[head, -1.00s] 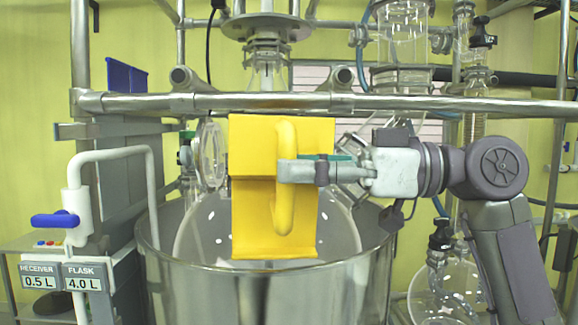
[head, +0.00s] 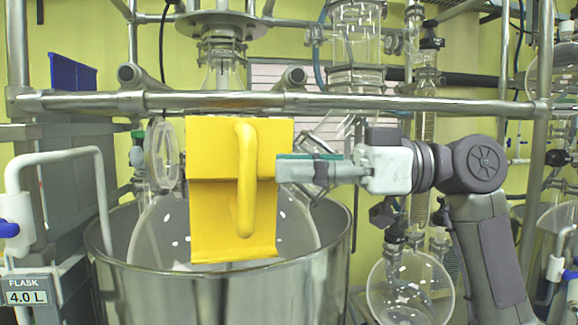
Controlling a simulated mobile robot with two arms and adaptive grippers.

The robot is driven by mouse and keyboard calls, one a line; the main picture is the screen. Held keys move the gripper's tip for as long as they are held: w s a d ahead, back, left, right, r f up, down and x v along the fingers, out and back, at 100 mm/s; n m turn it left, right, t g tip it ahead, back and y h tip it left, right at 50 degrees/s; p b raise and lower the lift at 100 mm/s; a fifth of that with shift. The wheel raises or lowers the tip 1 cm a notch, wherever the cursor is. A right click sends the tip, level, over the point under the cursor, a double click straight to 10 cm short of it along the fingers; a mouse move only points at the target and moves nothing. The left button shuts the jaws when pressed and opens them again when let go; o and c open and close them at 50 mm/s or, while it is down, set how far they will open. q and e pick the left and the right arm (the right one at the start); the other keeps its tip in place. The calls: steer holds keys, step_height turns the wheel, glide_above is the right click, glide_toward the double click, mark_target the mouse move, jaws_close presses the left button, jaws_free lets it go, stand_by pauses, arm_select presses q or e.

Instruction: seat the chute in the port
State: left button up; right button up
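The yellow chute (head: 214,215), with a raised loop handle (head: 245,185) on its face, is upright in front of the glass reactor vessel (head: 155,235). Its top is just below the horizontal steel rail and its lower edge is close above the front rim of the steel bath. My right gripper (head: 278,170) is just right of the handle, clear of it, its fingers pointing left; they look open and empty. The chute hides the port, so I cannot tell how it sits there. My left gripper is not in view.
The steel rail (head: 400,103) crosses above the chute and my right gripper. The steel bath (head: 220,298) surrounds the vessel. A glass side neck (head: 163,155) is left of the chute. A round flask (head: 405,287) hangs below my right arm. A white pipe (head: 62,160) is at left.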

steer(key=o, duration=0.6)
steer(key=shift+c, duration=0.2)
steer(key=w+d, duration=0.1)
steer(key=d, duration=1.1)
steer(key=shift+w, duration=0.25)
